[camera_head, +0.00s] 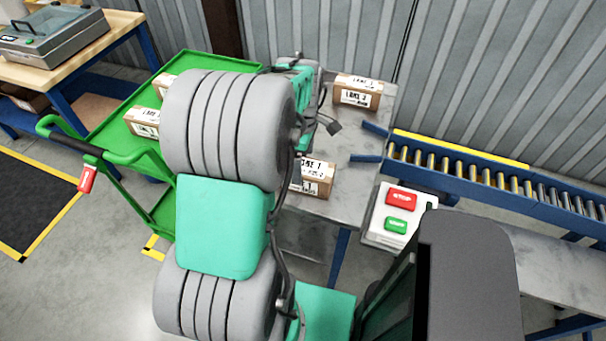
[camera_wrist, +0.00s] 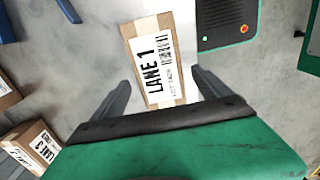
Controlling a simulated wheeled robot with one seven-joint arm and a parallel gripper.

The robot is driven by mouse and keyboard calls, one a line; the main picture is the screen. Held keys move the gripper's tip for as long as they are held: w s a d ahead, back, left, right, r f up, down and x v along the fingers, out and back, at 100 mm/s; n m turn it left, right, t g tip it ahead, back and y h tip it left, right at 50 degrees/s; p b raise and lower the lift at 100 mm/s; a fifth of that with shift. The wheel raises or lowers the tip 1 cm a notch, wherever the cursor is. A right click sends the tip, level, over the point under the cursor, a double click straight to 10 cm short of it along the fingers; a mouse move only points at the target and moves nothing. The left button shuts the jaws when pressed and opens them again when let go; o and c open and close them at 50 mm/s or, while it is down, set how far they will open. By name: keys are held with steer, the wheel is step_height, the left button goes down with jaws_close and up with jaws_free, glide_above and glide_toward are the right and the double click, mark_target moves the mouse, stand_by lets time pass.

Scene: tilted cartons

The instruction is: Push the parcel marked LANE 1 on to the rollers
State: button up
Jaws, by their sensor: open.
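In the wrist view a brown parcel (camera_wrist: 183,88) with a white label reading LANE 1 lies on the grey metal table (camera_wrist: 100,70). My gripper (camera_wrist: 162,88) is open, its dark fingers on either side of the parcel's near end. There is a gap between each finger and the parcel, and nothing is held. The rollers (camera_head: 460,171) form a blue-framed conveyor at the right.
Blue guides (camera_head: 367,158) stand at the conveyor's entry. Another parcel (camera_head: 357,92) is at the table's back. A green cart (camera_head: 105,140) with parcels stands at left. A box with red and green buttons (camera_head: 398,215) is at the table's right. Bare table lies between the parcels.

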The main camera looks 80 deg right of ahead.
step_height(320, 180, down, 2)
steer(key=shift+f+b, duration=0.25)
steer(key=shift+b, duration=0.15)
steer(key=shift+r, duration=0.1)
steer(key=c, duration=1)
